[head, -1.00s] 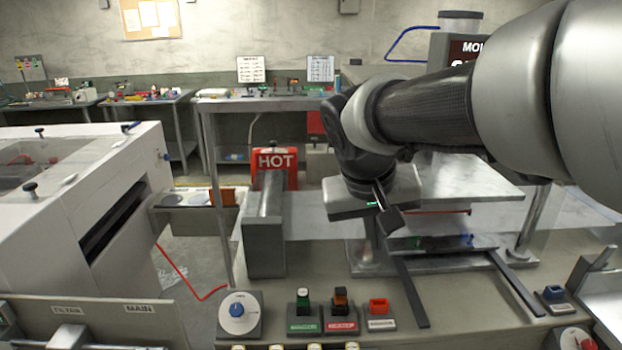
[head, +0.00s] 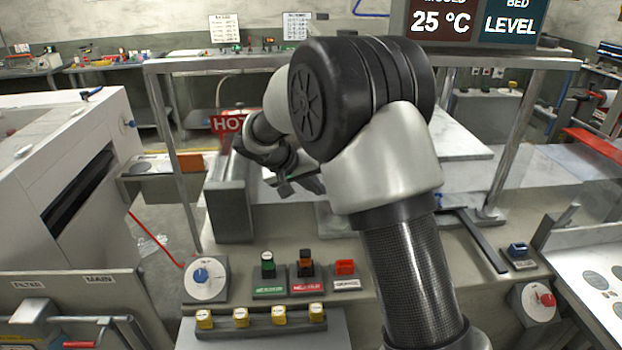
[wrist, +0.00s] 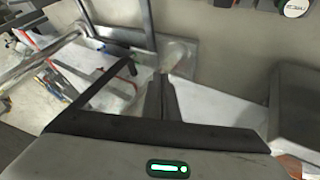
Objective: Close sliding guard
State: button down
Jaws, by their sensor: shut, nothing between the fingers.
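In the head view, the machine bench carries a metal frame with upright posts (head: 500,150) and a pale upper plate (head: 455,135). A dark rail (head: 475,238) runs toward the front edge at the right. I cannot tell for certain which part is the sliding guard; my arm covers much of the middle. My gripper (head: 290,188) is at the left of the frame, beside the grey block (head: 232,205), above the bench. In the wrist view the dark fingers (wrist: 161,76) are together and empty. They point toward a post foot and bench surface; contact cannot be told.
A red HOT sign (head: 228,123) stands behind the grey block. A dial (head: 205,278), green and red switches and yellow knobs (head: 279,315) line the front. A white machine (head: 60,160) is at left. A display reads 25 °C (head: 440,20).

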jog(key=w+d+f+p, duration=0.1)
jog(key=d+f, duration=0.1)
jog(key=d, duration=0.4)
jog(key=shift+w, duration=0.25)
jog(key=d, duration=4.5)
jog(key=shift+s+d+r, duration=0.1)
jog(key=shift+d+r, duration=0.05)
